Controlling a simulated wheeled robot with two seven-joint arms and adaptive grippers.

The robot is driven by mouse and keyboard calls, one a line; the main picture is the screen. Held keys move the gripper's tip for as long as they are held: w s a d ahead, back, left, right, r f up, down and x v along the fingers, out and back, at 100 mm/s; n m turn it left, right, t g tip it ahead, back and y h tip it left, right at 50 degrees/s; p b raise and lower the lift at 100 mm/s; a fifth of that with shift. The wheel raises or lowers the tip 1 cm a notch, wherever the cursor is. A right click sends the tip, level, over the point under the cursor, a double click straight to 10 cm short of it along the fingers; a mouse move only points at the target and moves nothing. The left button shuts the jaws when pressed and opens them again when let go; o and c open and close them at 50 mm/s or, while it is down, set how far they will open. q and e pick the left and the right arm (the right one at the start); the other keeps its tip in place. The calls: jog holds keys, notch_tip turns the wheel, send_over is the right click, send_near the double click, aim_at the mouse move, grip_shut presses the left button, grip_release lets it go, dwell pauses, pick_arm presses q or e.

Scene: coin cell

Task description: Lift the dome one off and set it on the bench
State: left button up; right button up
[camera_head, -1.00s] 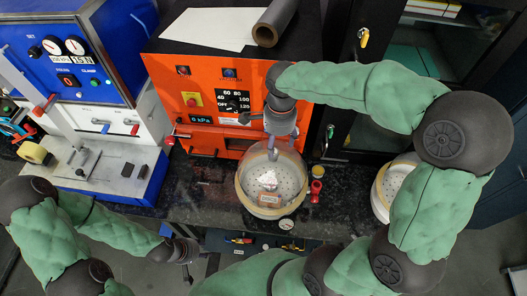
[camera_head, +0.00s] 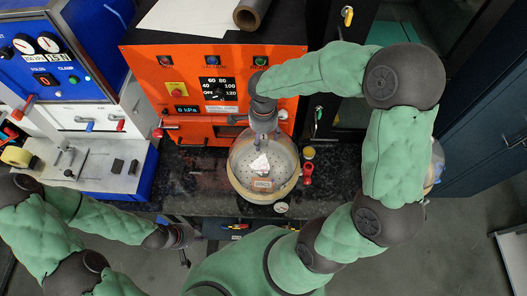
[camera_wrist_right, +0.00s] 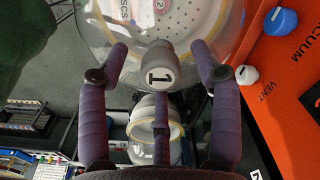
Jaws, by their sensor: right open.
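The clear dome one (camera_head: 240,160) sits on its round base with a cream rim, below the orange cabinet. Through it I see a perforated plate, a white packet (camera_head: 260,163) and a brown labelled box (camera_head: 263,183). In the right wrist view the dome's grey knob (camera_wrist_right: 160,66), marked "1", lies between the fingers of my right gripper (camera_wrist_right: 160,85). These fingers are apart, with gaps on both sides of the knob. In the head view my right gripper (camera_head: 263,136) is over the dome's top. My left gripper (camera_head: 184,240) is low at left, away from the dome; its fingers are unclear.
The dark speckled bench (camera_head: 335,180) has bare room right of the dome. A red valve (camera_head: 307,172) and small gauge (camera_head: 281,207) sit close beside its base. The orange cabinet (camera_head: 150,80) stands behind, reading 0 kPa. A blue-and-white machine (camera_head: 95,170) is at left.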

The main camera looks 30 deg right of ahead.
jog(key=shift+f, duration=0.75)
grip_shut()
jog(key=shift+r, duration=0.1)
jog(key=shift+w+r, duration=0.1)
jog(key=shift+r, duration=0.6)
jog(key=s+a+r+b, duration=0.1)
jog(key=s+r, duration=1)
jog(key=s, duration=0.3)
jog(key=shift+a+r, duration=0.3)
